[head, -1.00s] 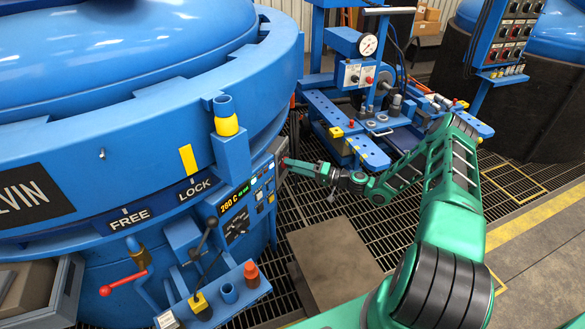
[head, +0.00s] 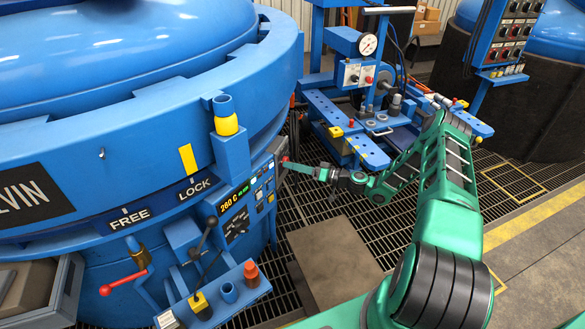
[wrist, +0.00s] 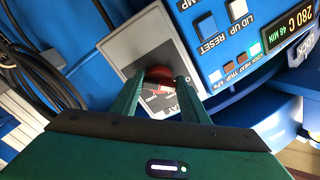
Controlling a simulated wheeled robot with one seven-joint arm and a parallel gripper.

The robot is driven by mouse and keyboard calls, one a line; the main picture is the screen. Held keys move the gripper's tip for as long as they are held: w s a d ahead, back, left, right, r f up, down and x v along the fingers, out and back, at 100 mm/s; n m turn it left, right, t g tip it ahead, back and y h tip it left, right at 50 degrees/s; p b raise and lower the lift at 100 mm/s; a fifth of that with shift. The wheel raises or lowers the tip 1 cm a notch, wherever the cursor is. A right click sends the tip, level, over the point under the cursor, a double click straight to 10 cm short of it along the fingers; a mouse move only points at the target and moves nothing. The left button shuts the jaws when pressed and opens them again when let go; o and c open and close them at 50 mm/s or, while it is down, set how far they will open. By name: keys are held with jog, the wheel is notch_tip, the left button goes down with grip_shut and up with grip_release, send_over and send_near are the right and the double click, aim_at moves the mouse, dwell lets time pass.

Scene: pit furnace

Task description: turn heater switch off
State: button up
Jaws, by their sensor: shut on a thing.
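The heater switch (wrist: 160,77) shows in the wrist view as a red handle on a grey plate (wrist: 150,48) with a partly hidden label ending in "AT". In the head view the red of the switch (head: 285,159) is small at the right end of the furnace's control panel. My gripper (wrist: 163,76) has its two green fingers on either side of the red handle and is shut on it. The fingers hide part of the handle and label, so I cannot tell the switch position. My gripper (head: 290,162) also reaches the panel from the right in the head view.
The lit display (wrist: 289,28) reads 280 C and 48 MIN, near the LID UP and RESET buttons (wrist: 207,24). Black cables (wrist: 40,65) hang left of the plate. A blue pump stand (head: 350,120) is behind my arm. Open grating lies below my gripper.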

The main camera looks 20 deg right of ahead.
jog(key=shift+s+f, duration=0.1)
jog(key=shift+f, duration=0.25)
jog(key=o, duration=1.1)
jog(key=shift+c, duration=0.2)
jog(key=shift+r, duration=0.15)
jog(key=v, duration=1)
jog(key=shift+s+d, duration=0.15)
jog(key=shift+d, duration=0.15)
